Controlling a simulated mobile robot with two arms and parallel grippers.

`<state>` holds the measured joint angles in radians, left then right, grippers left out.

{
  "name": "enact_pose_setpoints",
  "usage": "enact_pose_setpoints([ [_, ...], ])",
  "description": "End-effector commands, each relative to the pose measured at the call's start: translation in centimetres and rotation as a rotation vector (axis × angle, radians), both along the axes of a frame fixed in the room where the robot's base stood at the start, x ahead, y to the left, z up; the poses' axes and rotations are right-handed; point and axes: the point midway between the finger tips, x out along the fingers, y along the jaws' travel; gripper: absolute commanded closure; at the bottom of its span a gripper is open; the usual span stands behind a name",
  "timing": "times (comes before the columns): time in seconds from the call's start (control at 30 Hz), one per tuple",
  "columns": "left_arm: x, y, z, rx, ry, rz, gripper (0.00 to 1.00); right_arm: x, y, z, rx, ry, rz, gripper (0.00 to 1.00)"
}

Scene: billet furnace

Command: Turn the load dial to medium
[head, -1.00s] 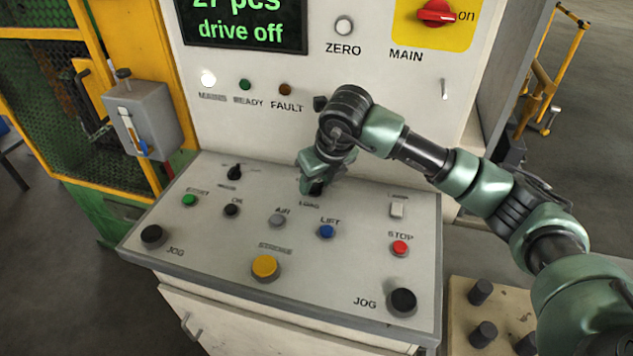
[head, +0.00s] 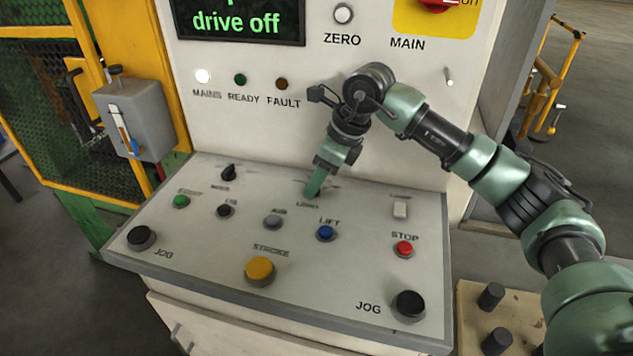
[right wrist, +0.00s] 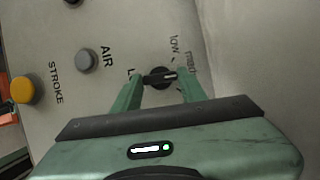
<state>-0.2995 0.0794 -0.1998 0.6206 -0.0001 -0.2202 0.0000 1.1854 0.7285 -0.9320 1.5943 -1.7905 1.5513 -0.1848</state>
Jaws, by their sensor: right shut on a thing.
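The load dial (right wrist: 159,77) is a black knob with a pale pointer line, seen in the right wrist view. Its pointer faces right in that view, toward the side where the word LOW and a second, partly hidden label are printed. My right gripper (right wrist: 160,88) has one green finger on each side of the knob and is shut on it. In the head view my right gripper (head: 313,188) reaches down to the panel above the LOAD label, and its fingers hide the dial. My left gripper is not in view.
The sloped panel (head: 190,245) also carries a blue LIFT button (head: 326,233), a grey AIR button (head: 272,222), a red STOP button (head: 404,249) and a yellow STROKE button (head: 260,269). Another black selector (head: 229,172) stands at the left. The upright panel rises close behind the gripper.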

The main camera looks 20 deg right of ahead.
Motion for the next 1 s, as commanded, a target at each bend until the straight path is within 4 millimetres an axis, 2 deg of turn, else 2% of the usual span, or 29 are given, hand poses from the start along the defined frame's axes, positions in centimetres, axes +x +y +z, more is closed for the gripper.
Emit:
enact_pose_setpoints([
  [0.63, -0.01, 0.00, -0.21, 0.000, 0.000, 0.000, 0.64, 0.16, -0.10, 0.24, 0.000, -0.005, 0.059, 0.99],
  [0.67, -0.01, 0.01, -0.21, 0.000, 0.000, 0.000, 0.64, 0.17, -0.10, 0.23, 0.000, -0.005, 0.059, 0.55],
  [0.73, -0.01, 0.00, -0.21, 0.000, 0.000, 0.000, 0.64, 0.16, -0.09, 0.21, -0.001, -0.004, 0.059, 0.36],
  [1.0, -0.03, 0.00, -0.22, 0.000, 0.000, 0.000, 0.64, 0.10, -0.05, 0.09, 0.000, -0.002, 0.060, 0.36],
])
